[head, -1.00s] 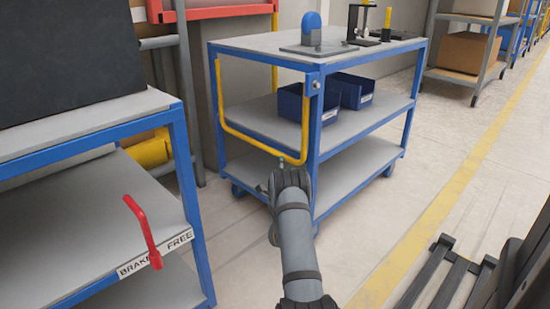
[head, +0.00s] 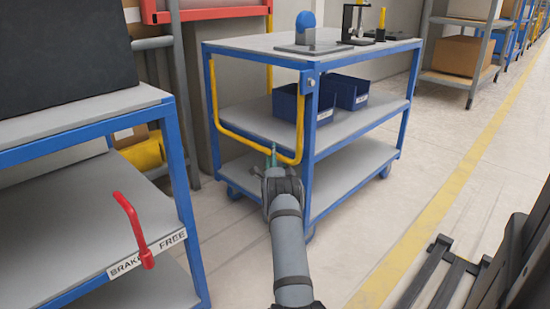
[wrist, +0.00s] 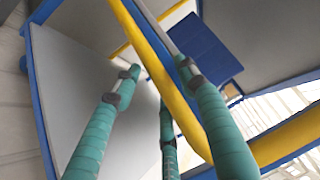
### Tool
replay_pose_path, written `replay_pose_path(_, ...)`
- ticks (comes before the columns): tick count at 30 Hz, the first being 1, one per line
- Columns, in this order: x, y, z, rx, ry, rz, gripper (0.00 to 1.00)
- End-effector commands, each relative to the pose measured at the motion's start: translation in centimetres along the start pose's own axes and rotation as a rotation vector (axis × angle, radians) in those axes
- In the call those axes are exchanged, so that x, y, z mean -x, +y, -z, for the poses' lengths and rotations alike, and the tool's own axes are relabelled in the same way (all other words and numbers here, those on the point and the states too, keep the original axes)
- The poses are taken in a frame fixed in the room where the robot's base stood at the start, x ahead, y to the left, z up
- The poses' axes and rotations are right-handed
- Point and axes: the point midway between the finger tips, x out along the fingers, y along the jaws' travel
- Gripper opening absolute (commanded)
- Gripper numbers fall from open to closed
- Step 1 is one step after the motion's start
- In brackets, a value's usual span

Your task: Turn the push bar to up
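The yellow push bar (head: 245,142) is a U-shaped bar on the end of the blue-framed cart. It hangs down, with its lower run below the middle shelf. My gripper (head: 272,153) is at this lower run, near its right corner. In the wrist view the push bar (wrist: 165,75) crosses diagonally between the spread teal fingers of my gripper (wrist: 158,72). Two fingers are on its left and one on its right. The fingers are open, and I cannot tell whether any touches the bar.
The cart's top shelf (head: 255,42) carries a blue-topped device (head: 306,28) and small fixtures. Blue bins (head: 348,90) stand on its middle shelf. A second cart with a red brake lever (head: 131,226) is at the left.

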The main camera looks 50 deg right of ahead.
Motion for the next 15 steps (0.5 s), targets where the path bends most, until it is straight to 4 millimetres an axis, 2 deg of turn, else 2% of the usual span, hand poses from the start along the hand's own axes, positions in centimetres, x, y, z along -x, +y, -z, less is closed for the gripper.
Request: replay_pose_path(15,0.01,-0.01,0.02,0.0,0.0,0.0,0.1)
